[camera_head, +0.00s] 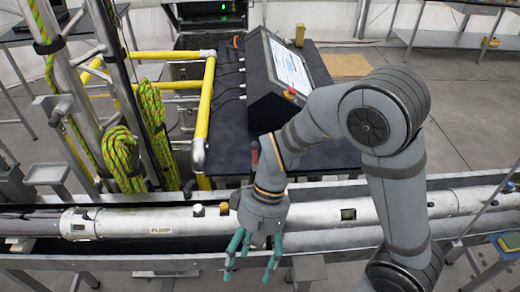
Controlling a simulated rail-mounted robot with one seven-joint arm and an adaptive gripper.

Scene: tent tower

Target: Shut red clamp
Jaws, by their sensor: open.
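A small dark red upright handle (254,152), apparently part of the red clamp, stands just behind the long metal tube, beside my wrist. My wrist and forearm cover the area around its base, so I cannot tell how far it is closed. My gripper (249,272) has teal fingers, which point down on the near side of the tube. They are spread apart with nothing visible between them. The gripper is in front of and below the red handle, apart from it.
The metal tube (160,222), marked PUMP, lies across the view in a trough. A dark bench with a control console (285,75) stands behind it. Yellow railing (205,110) and green ropes (122,160) are at left.

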